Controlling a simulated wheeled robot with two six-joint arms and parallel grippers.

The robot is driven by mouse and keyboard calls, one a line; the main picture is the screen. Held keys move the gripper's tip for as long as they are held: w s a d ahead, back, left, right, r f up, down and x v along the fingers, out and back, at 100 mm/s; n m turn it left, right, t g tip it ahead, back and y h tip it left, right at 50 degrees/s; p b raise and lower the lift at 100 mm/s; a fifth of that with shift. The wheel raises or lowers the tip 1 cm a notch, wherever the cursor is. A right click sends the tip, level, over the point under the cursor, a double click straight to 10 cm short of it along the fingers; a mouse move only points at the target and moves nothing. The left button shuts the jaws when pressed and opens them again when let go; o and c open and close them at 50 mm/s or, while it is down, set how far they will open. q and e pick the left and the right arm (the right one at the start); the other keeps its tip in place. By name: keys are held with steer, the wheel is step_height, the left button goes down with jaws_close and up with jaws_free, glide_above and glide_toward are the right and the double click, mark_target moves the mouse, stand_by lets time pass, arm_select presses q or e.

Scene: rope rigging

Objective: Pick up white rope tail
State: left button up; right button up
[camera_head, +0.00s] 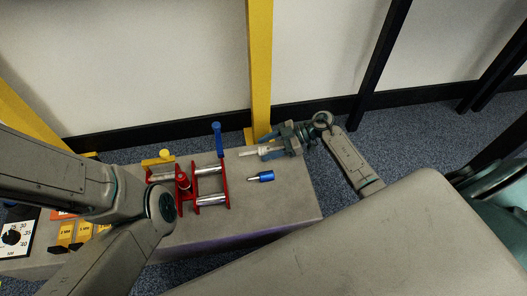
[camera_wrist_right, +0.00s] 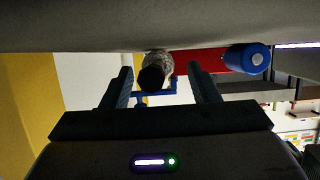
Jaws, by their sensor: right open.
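The white rope tail (camera_head: 249,153) is a short pale piece at the back of the grey bench top, right of the red frame. My right gripper (camera_head: 267,146) comes in from the right, low over the bench, its fingers pointing left at the tail. In the right wrist view a dark-tipped, whitish fibrous end, apparently the tail (camera_wrist_right: 163,60), sits between the spread fingers (camera_wrist_right: 166,85), with a gap on both sides. My right gripper is open and holds nothing. My left arm crosses the left of the head view; its gripper is out of view.
A red frame with metal rollers (camera_head: 211,186) and an upright blue handle (camera_head: 218,138) stands left of the tail. A blue-handled tool (camera_head: 262,177) lies in front of the right gripper. A yellow post (camera_head: 260,70) rises behind the bench (camera_head: 285,205). The bench's right end is clear.

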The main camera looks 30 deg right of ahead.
steer(key=c, duration=1.1)
steer(key=shift+o, duration=0.2)
steer(key=shift+r, duration=0.1)
